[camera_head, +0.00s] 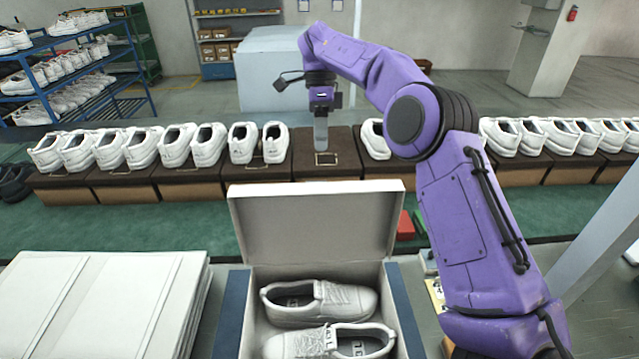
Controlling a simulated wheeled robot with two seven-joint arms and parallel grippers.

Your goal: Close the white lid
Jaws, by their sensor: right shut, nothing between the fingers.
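The white lid (314,225) stands upright and open at the back edge of the white shoe box (253,318). Two white shoes (320,300) lie inside the box. My right arm comes in from the right and reaches over beyond the lid. My right gripper (321,148) points down behind the lid's top edge, apart from it, shut and empty, over the brown boxes on the line. My left gripper is not in the picture.
A row of brown boxes (185,178) with white shoes crosses behind the lid on a green conveyor (150,222). A stack of flat white cartons (95,300) lies left of the box. A red block (405,226) lies right of the lid. A shoe rack (75,70) stands at back left.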

